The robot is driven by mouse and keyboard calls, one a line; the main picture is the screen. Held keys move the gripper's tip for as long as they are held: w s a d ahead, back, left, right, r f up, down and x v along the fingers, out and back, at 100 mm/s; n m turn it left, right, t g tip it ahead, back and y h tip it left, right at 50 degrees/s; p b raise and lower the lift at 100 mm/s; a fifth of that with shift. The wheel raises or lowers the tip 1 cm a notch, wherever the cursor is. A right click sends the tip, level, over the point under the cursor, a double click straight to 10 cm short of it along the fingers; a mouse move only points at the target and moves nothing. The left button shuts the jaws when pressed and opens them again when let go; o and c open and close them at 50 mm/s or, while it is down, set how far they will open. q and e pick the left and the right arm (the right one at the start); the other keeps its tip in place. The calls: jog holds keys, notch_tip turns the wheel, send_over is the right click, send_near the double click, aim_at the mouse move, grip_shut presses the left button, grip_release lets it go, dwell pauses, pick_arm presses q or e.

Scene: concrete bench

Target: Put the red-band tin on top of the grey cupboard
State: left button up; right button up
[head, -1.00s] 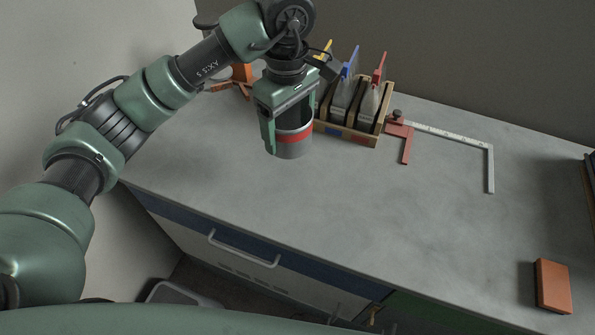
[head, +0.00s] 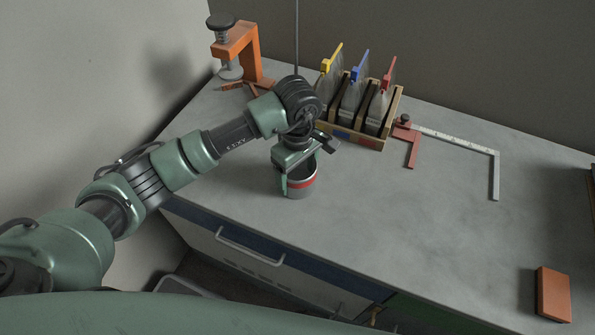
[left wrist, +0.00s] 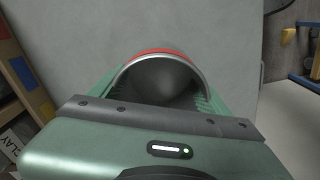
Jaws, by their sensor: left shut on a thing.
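The red-band tin (head: 303,188) is a grey, open-topped cylinder with a red band. My left gripper (head: 298,176) is shut on it and holds it upright over the bench, near the front edge. I cannot tell whether its base touches the bench. In the left wrist view the tin (left wrist: 160,82) sits between the two green fingers, with its dark inside and part of the red band showing. I cannot make out a separate grey cupboard; a grey front with a handle (head: 250,258) shows below the bench top. My right gripper is not in view.
Behind the tin stands a wooden rack (head: 350,137) with yellow, blue and red tabbed items. A caliper (head: 455,138) lies right of it, an orange clamp (head: 238,48) stands back left, and an orange-brown block (head: 553,294) lies front right. The middle of the bench (head: 420,220) is clear.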

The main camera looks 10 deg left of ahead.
pick_arm(q)
jog(key=shift+f, duration=0.15)
jog(key=o, duration=1.5)
jog(key=shift+c, duration=0.2)
jog(key=shift+r, duration=0.35)
notch_tip(320, 180, up, 12)
jog(key=b, duration=0.2)
jog(key=shift+f, duration=0.15)
